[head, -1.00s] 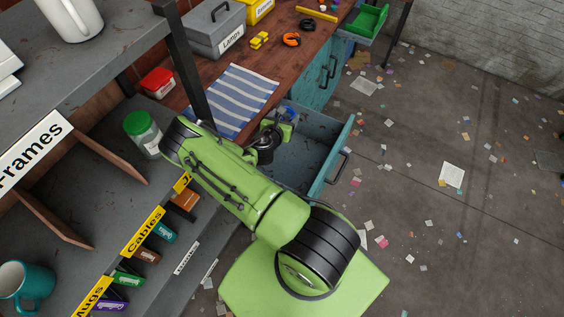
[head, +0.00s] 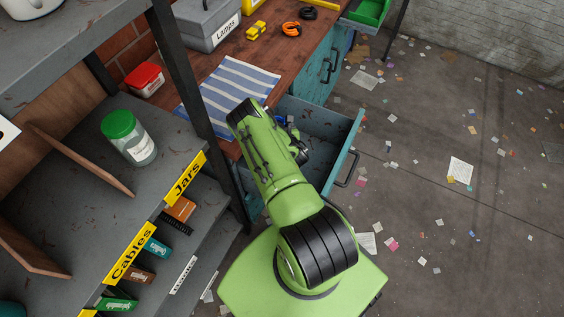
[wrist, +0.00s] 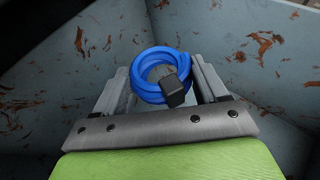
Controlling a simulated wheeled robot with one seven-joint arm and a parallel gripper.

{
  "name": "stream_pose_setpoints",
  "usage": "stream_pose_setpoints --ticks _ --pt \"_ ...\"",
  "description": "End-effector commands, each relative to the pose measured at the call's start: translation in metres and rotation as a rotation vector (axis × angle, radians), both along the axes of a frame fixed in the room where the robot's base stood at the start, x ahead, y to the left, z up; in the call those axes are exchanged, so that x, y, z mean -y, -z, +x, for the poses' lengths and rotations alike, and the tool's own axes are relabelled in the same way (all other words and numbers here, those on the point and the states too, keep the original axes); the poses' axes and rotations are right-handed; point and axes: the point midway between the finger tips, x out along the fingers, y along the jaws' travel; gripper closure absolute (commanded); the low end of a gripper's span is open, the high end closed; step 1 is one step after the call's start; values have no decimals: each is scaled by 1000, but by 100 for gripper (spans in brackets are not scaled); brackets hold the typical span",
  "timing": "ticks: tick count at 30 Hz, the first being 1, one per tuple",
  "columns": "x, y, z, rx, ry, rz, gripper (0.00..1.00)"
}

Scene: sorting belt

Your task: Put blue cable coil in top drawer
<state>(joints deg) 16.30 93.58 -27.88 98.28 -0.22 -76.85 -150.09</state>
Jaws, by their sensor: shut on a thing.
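The blue cable coil (wrist: 145,66) sits between the two fingers of my gripper (wrist: 163,88) in the wrist view, with a dark plug on its near side. My gripper is shut on it. Behind the coil, the grey-blue worn inside of the top drawer (wrist: 60,85) fills the wrist view. In the head view the open top drawer (head: 345,150) sticks out from the workbench, and my arm reaches over it. The arm hides most of the gripper and coil there. I cannot tell whether the coil touches the drawer floor.
A shelf with a green-lidded jar (head: 128,138) stands left of my arm. Its dark post (head: 190,85) is close by. A striped cloth (head: 235,90), an orange cable coil (head: 291,29) and a grey toolbox (head: 208,22) are on the workbench (head: 275,55). The floor at right is open, with scattered scraps.

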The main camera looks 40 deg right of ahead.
Motion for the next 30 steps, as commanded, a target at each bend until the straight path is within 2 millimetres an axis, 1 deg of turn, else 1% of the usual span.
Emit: stream_pose_setpoints --ticks 1,4,5,10,12,15,18,21,23,30 --pt "0 4 1 0 -13 -1 62" --pt "1 8 2 1 -27 0 62" --pt "1 13 2 2 -27 1 62" --pt "1 54 1 1 -25 4 62" --pt "1 64 1 1 -26 3 62" --pt "1 74 2 1 -26 2 62" --pt "1 92 1 1 -24 4 62" --pt "1 104 1 2 -25 4 62" --pt "0 106 2 1 -26 3 62" --pt "0 104 2 1 -27 2 62"
